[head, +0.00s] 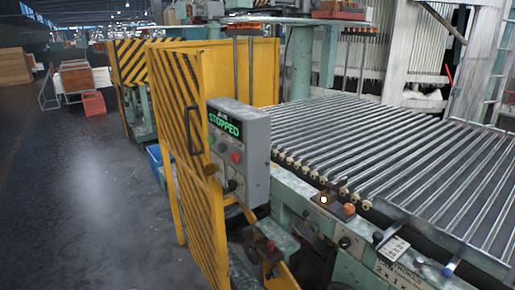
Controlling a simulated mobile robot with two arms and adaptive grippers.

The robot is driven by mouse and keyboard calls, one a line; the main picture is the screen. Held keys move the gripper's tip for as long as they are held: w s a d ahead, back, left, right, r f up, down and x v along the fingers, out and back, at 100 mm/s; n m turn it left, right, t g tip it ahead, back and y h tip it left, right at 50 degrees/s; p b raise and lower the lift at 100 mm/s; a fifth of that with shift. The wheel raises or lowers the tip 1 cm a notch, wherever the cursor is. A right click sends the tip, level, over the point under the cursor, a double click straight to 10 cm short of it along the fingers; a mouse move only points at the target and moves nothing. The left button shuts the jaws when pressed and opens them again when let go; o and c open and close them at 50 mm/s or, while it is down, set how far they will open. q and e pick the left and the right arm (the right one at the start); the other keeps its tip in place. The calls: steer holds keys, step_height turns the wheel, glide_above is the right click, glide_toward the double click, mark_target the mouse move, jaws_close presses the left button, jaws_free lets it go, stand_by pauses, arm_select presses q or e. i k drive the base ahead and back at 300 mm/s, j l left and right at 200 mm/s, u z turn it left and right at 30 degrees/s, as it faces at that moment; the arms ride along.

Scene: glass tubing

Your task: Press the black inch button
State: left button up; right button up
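A grey control box (255,146) is mounted at the end of the yellow guard, with a green lit display reading STOPPED (225,124). On its front face are a red button (235,158) and, below it, a black button (232,185). Their labels are too small to read, so I cannot tell which is the inch button. A black knob (344,242) also shows on the green machine frame. Neither of my grippers is in view.
Yellow guard panels with black stripes (205,215) stand left of the box. A roller conveyor (380,145) extends to the right, with an orange knob (349,209) at its near edge. The grey floor (95,190) at left is open.

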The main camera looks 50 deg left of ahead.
mark_target(221, 147)
steer(key=u, duration=1.7)
